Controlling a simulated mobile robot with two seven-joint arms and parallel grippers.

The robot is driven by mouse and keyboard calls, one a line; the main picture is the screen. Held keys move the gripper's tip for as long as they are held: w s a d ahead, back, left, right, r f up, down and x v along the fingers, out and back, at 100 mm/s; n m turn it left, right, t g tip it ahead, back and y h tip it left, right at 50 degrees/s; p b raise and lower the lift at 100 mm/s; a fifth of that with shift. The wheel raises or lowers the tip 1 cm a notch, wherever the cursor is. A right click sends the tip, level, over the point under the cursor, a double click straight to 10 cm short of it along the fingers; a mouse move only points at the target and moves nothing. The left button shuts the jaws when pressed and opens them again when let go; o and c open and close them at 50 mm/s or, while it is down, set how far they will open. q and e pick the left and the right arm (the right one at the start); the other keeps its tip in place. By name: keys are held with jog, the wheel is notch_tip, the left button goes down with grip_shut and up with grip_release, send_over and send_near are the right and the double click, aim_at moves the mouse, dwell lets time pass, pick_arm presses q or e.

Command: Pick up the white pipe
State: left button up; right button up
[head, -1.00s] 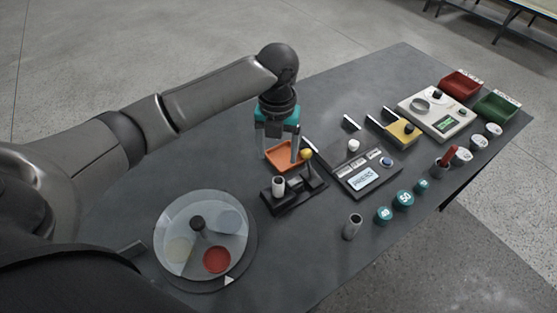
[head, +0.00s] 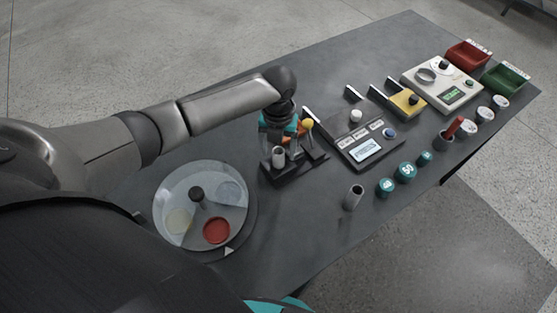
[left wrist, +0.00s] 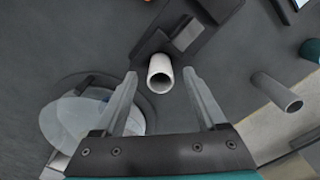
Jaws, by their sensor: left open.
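The white pipe (head: 278,157) is a short, hollow, upright tube at the near end of a black stand (head: 290,172). It also shows in the left wrist view (left wrist: 160,68), where I look down into its open end. My left gripper (head: 279,140) is open and comes down over the stand from above. In the left wrist view its two fingers are on either side of the pipe, with gaps visible, so they do not appear to grip it. My right gripper's fingers are out of view.
A clear round dish (head: 170,200) with coloured discs stands left of the pipe. A second grey tube (head: 353,197) stands to the right. A grey console (head: 362,140) and several teal weights (head: 405,172) lie farther right. The front table middle is clear.

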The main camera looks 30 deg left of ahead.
pick_arm(q)
jog(key=shift+f, duration=1.55)
jog(key=shift+c, duration=0.4)
grip_shut()
jog(key=shift+r, duration=0.1)
